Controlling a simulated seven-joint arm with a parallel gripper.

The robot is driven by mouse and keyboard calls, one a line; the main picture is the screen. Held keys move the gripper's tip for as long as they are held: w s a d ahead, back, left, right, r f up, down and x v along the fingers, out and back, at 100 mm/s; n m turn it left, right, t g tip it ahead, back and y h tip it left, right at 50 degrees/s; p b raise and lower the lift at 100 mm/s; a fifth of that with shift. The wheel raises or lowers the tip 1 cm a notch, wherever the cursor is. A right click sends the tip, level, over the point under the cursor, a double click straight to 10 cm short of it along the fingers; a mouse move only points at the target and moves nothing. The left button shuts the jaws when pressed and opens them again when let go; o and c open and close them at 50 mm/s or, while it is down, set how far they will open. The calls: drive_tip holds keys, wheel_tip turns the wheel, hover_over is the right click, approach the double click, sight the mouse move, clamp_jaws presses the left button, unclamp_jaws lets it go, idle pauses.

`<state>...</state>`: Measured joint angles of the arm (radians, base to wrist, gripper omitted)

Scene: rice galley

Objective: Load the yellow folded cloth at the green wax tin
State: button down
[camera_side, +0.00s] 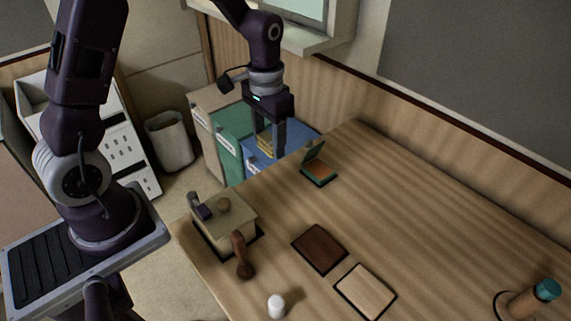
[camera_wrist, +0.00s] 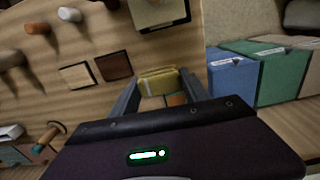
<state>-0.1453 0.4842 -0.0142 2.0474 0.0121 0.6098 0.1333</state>
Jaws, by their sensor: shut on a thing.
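My gripper (camera_side: 268,147) is shut on the yellow folded cloth (camera_side: 264,141), which sits between its fingertips. In the side view they hang in front of the blue bin, past the far left edge of the table. The wrist view shows the cloth (camera_wrist: 157,80) clearly between both fingers. The green wax tin (camera_side: 317,177) stands open on the table, to the right of and below my gripper in the side view. Its lid is raised and an orange-brown surface shows inside.
Blue (camera_side: 287,138), green (camera_side: 233,128) and beige bins stand beyond the table edge. A wooden block (camera_side: 232,218) with tools, a dark brown square (camera_side: 319,248), a light square (camera_side: 366,290) and a white knob (camera_side: 276,305) sit on the table. The table right of the tin is clear.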

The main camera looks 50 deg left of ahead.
wheel_tip(320, 180, up, 4)
drive_tip(key=shift+r, duration=0.25)
drive_tip(key=shift+w+r+n, duration=0.2)
drive_tip(key=shift+r+n, duration=0.1)
drive_tip(key=shift+n, duration=0.1)
drive_tip(key=w+n, duration=1.7)
drive_tip(key=shift+g, duration=0.4)
drive_tip(key=f, duration=2)
drive_tip(key=shift+s+a+f, duration=0.1)
drive_tip(key=shift+a+f, duration=0.1)
drive_tip(key=shift+f, duration=0.2)
drive_tip(key=shift+f, duration=2.2)
